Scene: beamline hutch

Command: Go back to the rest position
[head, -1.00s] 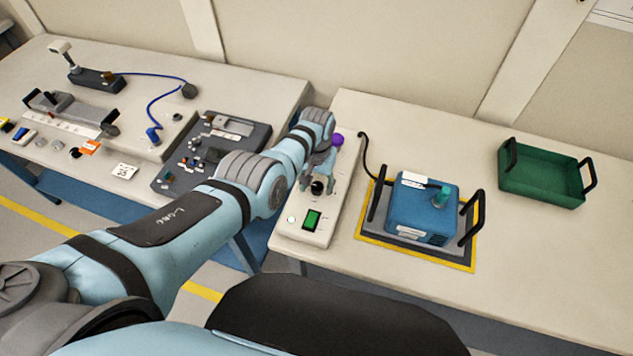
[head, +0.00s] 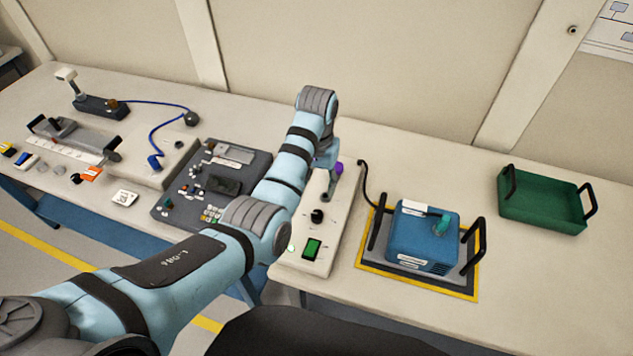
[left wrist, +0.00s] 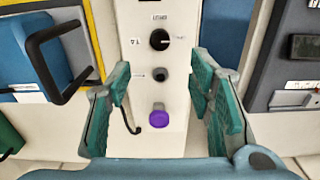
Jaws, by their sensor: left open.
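My left arm reaches in from the left in the head view. Its gripper (head: 328,178) hangs above the far end of a pale control panel (head: 300,260), mostly hidden by the wrist. In the left wrist view the left gripper (left wrist: 172,100) is open, with its green fingers apart and nothing between them but the panel below. The panel carries a purple knob (left wrist: 157,117), a black rotary knob (left wrist: 159,39) and a green-lit switch (head: 312,249). The gripper is apart from the black knob. My right gripper does not show.
A green tray (head: 540,200) lies farther right. A dark keypad console (head: 170,205) is left of the panel. Table space is clear at the right front.

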